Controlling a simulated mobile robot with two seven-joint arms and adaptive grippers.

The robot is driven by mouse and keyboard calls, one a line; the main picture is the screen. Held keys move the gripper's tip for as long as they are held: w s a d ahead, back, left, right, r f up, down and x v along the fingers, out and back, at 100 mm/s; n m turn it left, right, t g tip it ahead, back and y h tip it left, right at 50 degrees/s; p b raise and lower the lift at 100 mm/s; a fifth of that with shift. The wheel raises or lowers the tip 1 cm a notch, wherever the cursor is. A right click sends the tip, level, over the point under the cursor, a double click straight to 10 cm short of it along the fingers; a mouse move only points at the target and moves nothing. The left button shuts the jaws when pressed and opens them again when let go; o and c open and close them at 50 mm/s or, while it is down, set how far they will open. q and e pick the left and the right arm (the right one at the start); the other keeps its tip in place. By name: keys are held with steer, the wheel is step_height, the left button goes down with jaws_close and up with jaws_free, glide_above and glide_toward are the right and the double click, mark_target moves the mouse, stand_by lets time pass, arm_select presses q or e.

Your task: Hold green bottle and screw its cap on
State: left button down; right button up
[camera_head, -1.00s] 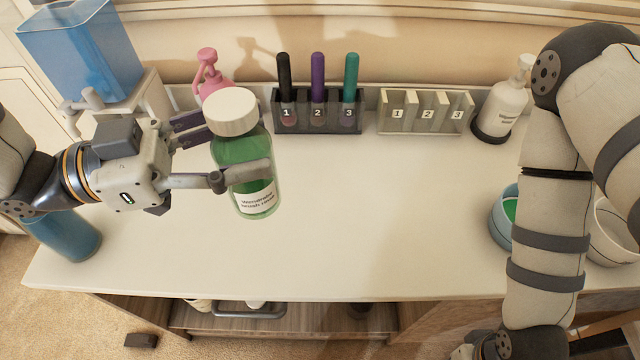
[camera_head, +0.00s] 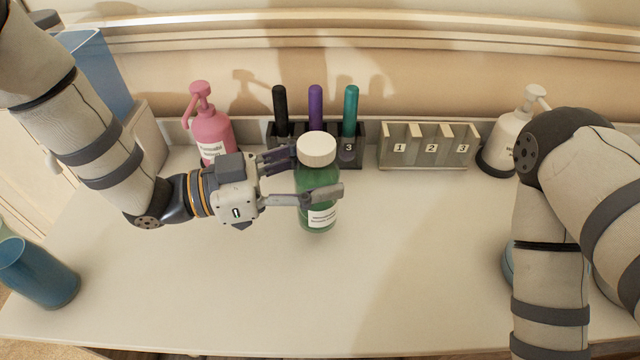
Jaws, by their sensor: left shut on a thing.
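The green bottle (camera_head: 318,218) is in the middle of the head view, upright, with a white label on its front. Its white cap (camera_head: 316,149) sits on top of the bottle; I cannot tell how tight it is. My left gripper (camera_head: 318,188) comes from the left and is shut around the bottle's upper body, one finger in front and one behind. I cannot tell whether the bottle's base touches the table. My right arm shows at the right edge, but its gripper is out of view.
Behind the bottle a dark rack (camera_head: 357,152) holds black, purple and teal markers. An empty numbered rack (camera_head: 428,147) stands to its right. A pink pump bottle (camera_head: 211,132), a white pump bottle (camera_head: 507,135) and a blue cup (camera_head: 40,275) stand around. The table's front middle (camera_head: 300,290) is clear.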

arm_select(q)
steer(key=shift+r, duration=0.1)
steer(key=shift+w+d+f, duration=0.1)
steer(key=shift+w+f, duration=0.05)
steer(key=shift+f, duration=0.2)
steer(key=shift+w+d+f+b, duration=0.1)
steer(key=shift+f+b, duration=0.1)
steer(key=shift+f, duration=0.65)
steer(key=shift+w+d+f+b, duration=0.1)
steer(key=shift+f+b, duration=0.1)
steer(key=shift+f, duration=0.6)
steer(key=shift+f, duration=0.2)
steer(key=c, duration=0.7)
jaws_free()
